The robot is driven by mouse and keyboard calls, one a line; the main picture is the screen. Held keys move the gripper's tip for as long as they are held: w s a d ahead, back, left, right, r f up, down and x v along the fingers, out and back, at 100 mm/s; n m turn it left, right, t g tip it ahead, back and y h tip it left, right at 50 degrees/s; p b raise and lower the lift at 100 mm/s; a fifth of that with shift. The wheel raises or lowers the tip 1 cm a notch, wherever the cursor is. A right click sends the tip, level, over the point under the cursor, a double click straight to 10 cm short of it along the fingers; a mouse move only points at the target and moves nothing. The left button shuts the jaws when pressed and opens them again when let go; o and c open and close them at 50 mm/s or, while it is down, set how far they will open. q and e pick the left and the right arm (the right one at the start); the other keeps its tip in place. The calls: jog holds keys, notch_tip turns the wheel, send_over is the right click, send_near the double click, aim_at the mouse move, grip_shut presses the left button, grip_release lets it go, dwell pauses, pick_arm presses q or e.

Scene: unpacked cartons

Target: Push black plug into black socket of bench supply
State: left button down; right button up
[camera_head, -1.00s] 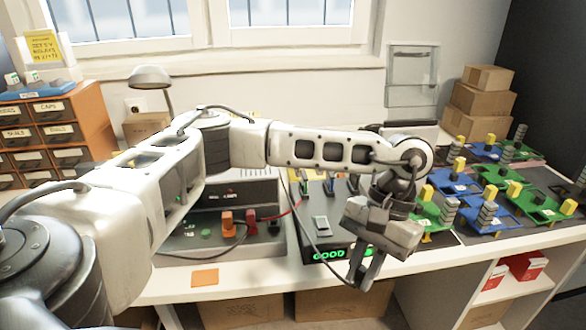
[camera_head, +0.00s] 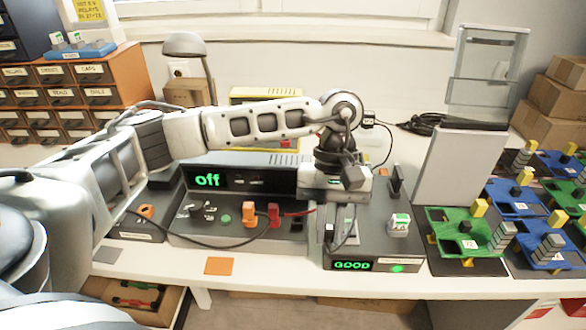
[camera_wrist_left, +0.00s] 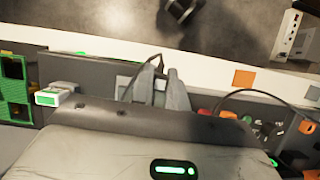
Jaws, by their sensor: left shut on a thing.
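The bench supply (camera_head: 262,181) has a display reading "off" and a front row with an orange plug (camera_head: 249,213) and a red plug (camera_head: 273,213). The dark black socket (camera_head: 296,222) is to their right. My left gripper (camera_head: 340,236) points down just right of the socket, over the left part of the tester with the "GOOD" display (camera_head: 352,265). In the wrist view its fingers (camera_wrist_left: 156,86) are shut on what looks like the black plug, with a thin black cable at the tips. The plug body is mostly hidden. My right gripper is not in view.
An orange card (camera_head: 219,266) lies at the bench's front edge. A small white-and-green block (camera_head: 399,225) stands on the tester. Green and blue board fixtures (camera_head: 459,238) fill the right, beside a grey upright panel (camera_head: 456,168). A cable crosses the supply's front.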

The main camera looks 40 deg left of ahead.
pick_arm(q)
jog(key=n, duration=0.2)
jog(key=r+n+h+p, duration=0.1)
jog(key=shift+a+n+t, duration=0.3)
jog(key=shift+t, duration=0.1)
jog(key=a+n+t, duration=0.2)
jog(key=n, duration=0.3)
jog(key=w+a+r+n+t+p, duration=0.1)
jog(key=a+n, duration=0.2)
jog(key=n, duration=0.2)
jog(key=w+a+n+t+p, duration=0.1)
jog(key=a+n+t, duration=0.1)
jog(key=n, duration=0.3)
jog(key=shift+w+a+r+t+h, duration=0.25)
jog(key=shift+r+t+h, duration=0.05)
jog(key=shift+r+h, duration=0.1)
notch_tip(320, 180, down, 2)
jog(key=shift+f+b, duration=0.2)
jog(key=shift+b, duration=0.65)
jog(key=shift+f+b, duration=0.3)
jog(key=shift+f, duration=0.35)
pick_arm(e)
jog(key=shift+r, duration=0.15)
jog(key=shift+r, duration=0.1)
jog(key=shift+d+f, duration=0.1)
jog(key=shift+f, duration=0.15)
